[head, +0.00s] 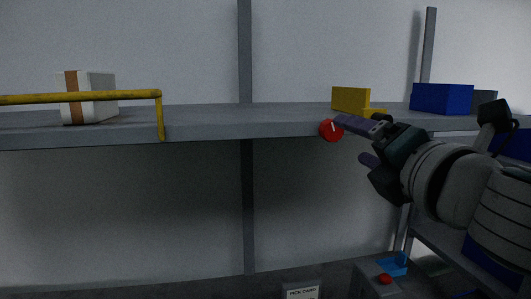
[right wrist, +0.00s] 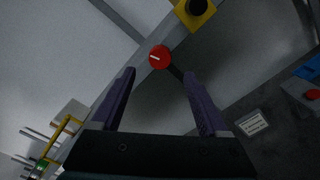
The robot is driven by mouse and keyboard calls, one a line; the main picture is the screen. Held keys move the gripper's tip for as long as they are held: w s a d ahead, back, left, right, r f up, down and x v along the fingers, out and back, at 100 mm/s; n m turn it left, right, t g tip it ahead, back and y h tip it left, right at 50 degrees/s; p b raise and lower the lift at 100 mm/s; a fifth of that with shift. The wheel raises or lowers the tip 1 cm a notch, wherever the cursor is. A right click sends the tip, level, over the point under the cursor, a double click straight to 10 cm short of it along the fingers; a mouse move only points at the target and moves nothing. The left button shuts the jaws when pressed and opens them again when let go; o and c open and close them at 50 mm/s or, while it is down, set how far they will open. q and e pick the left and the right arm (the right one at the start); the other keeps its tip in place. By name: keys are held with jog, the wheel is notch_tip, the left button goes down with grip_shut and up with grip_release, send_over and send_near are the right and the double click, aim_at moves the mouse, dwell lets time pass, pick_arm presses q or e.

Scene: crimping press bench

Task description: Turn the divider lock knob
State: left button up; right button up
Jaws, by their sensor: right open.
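The red round knob (head: 331,130) with a white pointer line sits on the front edge of the grey shelf, below a yellow block. In the right wrist view the knob (right wrist: 159,57) lies ahead of the fingertips, a little above the gap between them. My right gripper (head: 357,141) is open and empty, coming in from the right. In the head view its upper fingertip is close beside the knob; I cannot tell whether it touches. The right wrist view shows both purple fingers (right wrist: 158,75) spread apart. My left gripper is not in view.
The yellow block (head: 350,99) and a blue bin (head: 441,98) stand on the shelf (head: 285,121). A yellow rail (head: 80,98) and a white box with a brown band (head: 97,98) are at left. A grey box with a red button (head: 385,278) is below.

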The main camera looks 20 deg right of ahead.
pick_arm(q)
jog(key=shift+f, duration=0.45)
pick_arm(e)
jog(key=shift+v, duration=1.2)
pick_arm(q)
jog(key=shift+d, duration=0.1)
